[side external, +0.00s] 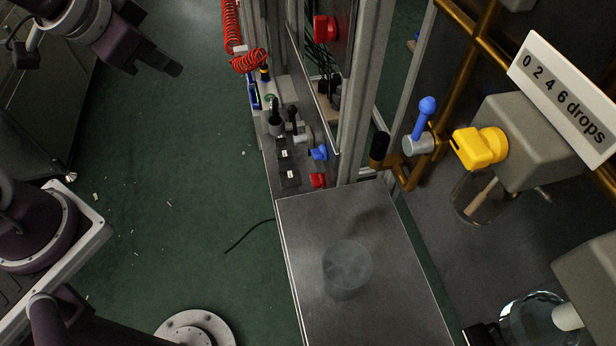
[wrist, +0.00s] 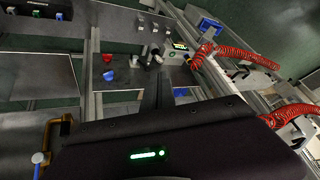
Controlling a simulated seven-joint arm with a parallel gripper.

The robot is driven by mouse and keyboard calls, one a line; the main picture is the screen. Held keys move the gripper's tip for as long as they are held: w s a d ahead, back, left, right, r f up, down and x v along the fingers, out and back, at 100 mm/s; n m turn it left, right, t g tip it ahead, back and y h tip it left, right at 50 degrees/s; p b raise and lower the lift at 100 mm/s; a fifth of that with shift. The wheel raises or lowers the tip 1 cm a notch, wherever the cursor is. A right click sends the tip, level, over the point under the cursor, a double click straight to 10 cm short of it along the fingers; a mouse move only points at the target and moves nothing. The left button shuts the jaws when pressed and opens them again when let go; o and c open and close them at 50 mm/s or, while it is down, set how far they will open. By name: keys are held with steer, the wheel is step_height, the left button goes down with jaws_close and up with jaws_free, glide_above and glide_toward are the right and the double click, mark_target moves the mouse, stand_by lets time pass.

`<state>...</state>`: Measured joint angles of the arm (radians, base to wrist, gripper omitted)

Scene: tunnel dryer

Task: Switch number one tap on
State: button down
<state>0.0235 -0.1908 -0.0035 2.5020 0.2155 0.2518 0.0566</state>
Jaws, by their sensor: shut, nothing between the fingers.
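No tap reads clearly as number one; the small labels beside the switches (side external: 284,153) are too small to read. On the narrow panel in the side external view are a blue knob (side external: 320,153), a red knob (side external: 317,180) and black levers (side external: 293,115). My gripper (side external: 176,70) is shut and empty at upper left, in the air well apart from the panel and taps.
A yellow knob (side external: 480,148) is on a grey dropper housing beside a "0 2 4 6 drops" scale (side external: 565,98). Metal posts (side external: 368,90) and a red coiled hose (side external: 248,61) flank the panel.

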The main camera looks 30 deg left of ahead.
steer(key=w+d+f+m+h, duration=0.2)
steer(key=d+f, duration=0.4)
steer(key=f, duration=0.3)
steer(key=w+d+f+m+h, duration=0.3)
steer(key=d+f+h, duration=0.1)
steer(key=d+f, duration=0.3)
step_height(320, 180, down, 2)
steer(key=shift+d+f+m+h, duration=0.2)
steer(key=shift+m+h, duration=0.2)
steer(key=shift+w+f, duration=0.1)
steer(key=shift+w, duration=0.05)
glide_above(320, 184)
steer(key=s+a, duration=0.2)
step_height(320, 184, down, 7)
steer(key=shift+s+r, duration=0.1)
steer(key=shift+f, duration=2.05)
